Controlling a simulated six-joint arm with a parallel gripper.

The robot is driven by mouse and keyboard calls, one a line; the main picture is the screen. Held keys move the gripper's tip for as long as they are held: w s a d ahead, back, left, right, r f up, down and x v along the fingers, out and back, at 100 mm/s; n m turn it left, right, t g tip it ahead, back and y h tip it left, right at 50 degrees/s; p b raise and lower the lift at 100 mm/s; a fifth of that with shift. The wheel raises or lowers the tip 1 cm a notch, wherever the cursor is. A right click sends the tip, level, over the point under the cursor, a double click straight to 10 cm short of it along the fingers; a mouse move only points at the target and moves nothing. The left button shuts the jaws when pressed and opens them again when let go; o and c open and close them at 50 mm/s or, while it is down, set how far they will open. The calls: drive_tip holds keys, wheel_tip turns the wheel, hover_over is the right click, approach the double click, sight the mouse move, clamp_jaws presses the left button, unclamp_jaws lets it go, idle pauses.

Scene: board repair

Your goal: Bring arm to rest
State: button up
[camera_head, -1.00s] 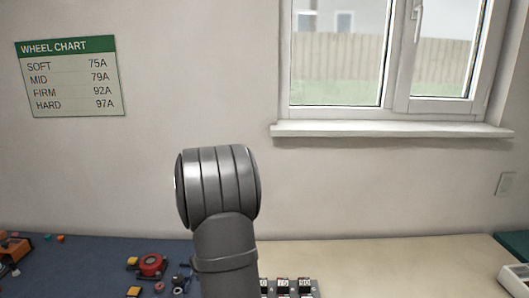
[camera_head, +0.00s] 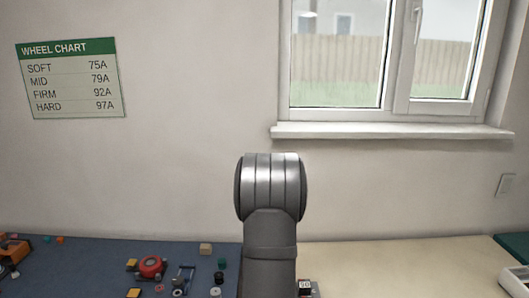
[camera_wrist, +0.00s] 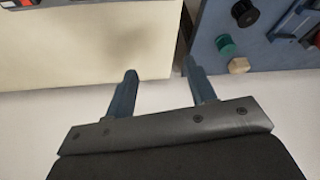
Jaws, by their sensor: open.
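In the wrist view my gripper (camera_wrist: 160,72) is open. Its two dark fingers stand well apart with nothing between them. The fingertips show against the edge of the cream worktop (camera_wrist: 110,45) and the gap beside the blue mat (camera_wrist: 270,65). In the head view only a grey link and joint of my own arm (camera_head: 270,190) show, upright near the middle; my gripper is out of that view.
The blue mat (camera_head: 70,265) holds a red round part (camera_head: 150,266), a wooden block (camera_head: 206,249) and small wheels. A numbered rack (camera_head: 305,286) is partly hidden by my arm. A white tray (camera_head: 515,280) stands at right. The cream worktop (camera_head: 400,265) is largely clear.

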drive_tip(key=w+d+m+h, duration=0.1)
drive_tip(key=w+d+m, duration=0.1)
drive_tip(key=d, duration=1.5)
drive_tip(key=shift+w+m, duration=0.25)
drive_tip(key=shift+m, duration=0.25)
drive_tip(key=shift+a, duration=0.1)
drive_tip(key=s+a+n, duration=0.2)
drive_tip(key=a, duration=0.8)
drive_tip(key=s+a+n+y, duration=0.1)
drive_tip(key=s+a, duration=0.1)
drive_tip(key=a, duration=0.8)
drive_tip(key=shift+a+n, duration=0.4)
drive_tip(key=shift+w, duration=0.1)
